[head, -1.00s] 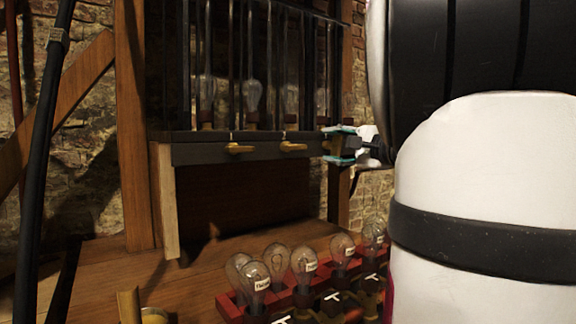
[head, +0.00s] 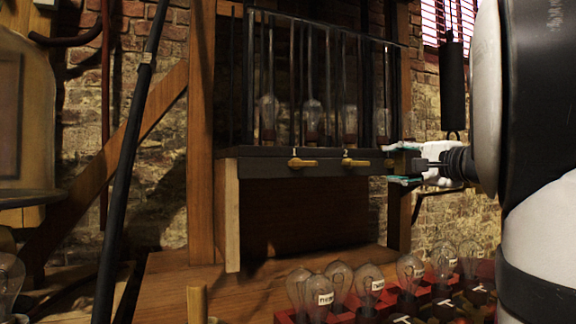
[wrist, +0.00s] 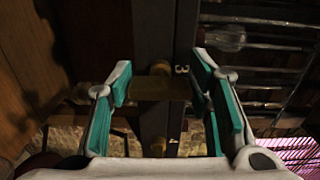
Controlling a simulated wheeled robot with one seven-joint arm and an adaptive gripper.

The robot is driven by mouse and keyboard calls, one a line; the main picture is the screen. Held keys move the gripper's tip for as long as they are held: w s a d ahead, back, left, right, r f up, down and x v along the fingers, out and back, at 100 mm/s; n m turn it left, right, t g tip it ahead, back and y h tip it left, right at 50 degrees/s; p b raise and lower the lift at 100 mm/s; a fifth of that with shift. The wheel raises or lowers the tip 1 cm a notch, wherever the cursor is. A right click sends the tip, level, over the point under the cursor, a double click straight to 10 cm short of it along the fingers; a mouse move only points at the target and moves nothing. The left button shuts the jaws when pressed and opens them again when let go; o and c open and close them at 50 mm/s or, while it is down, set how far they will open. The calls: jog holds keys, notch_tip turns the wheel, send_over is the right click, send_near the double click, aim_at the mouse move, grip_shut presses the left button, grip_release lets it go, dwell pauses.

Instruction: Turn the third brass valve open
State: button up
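In the head view, two brass valves, the first (head: 302,163) and the second (head: 355,162), sit on the dark board's front edge with their handles lying level. My gripper (head: 405,164) is at the right end of this board, one teal-padded finger above and one below, and largely hides the third valve. In the wrist view, my gripper (wrist: 165,95) is open, its teal pads on either side of a dim brass bar (wrist: 158,90) of the third valve. A white "3" (wrist: 181,70) is beside it. I cannot tell whether the pads touch the bar.
Labelled bulbs (head: 369,285) in red holders stand below on the wooden bench (head: 165,285). A black pipe (head: 128,165) slants down at the left. A dark cylinder (head: 453,90) hangs right of the frame.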

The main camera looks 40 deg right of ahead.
jog(key=shift+o, duration=0.9)
jog(key=v, duration=1.2)
